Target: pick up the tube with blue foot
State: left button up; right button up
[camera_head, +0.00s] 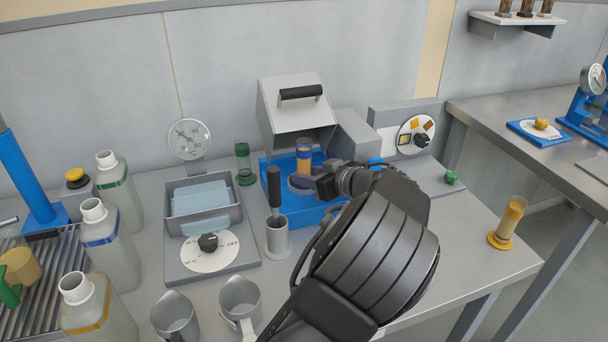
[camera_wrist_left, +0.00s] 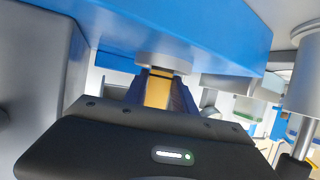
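The tube with orange filling (camera_head: 304,158) stands upright inside the blue machine (camera_head: 272,190), below its raised grey hood. Its lower end is at a round bluish piece (camera_head: 298,184), partly hidden by my gripper. My left gripper (camera_head: 326,184) reaches in from the right, with its fingertips at the tube's lower right side. In the left wrist view the orange filling (camera_wrist_left: 157,92) shows straight ahead, just beyond the gripper body, with dark blue sides beside it. Whether the fingers touch or clasp it cannot be told. My right gripper is in neither view.
A black-handled tool in a grey cup (camera_head: 277,236) stands left of my arm. A green-footed tube (camera_head: 243,163) is behind it, and a yellow-footed tube (camera_head: 507,224) is at the right edge.

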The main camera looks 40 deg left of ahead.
aim_at(309, 163)
pick_arm(q)
grip_shut()
jog(key=shift+r, duration=0.3)
dwell(0.5)
jog(key=shift+r, duration=1.5)
jog(key=s+d, duration=0.2)
jog(key=d, duration=0.6)
jog(key=s+d+b, duration=0.1)
jog(key=d, duration=0.8)
jog(key=shift+s+d, duration=0.2)
jog(key=shift+s, duration=0.15)
jog(key=shift+d, duration=0.1)
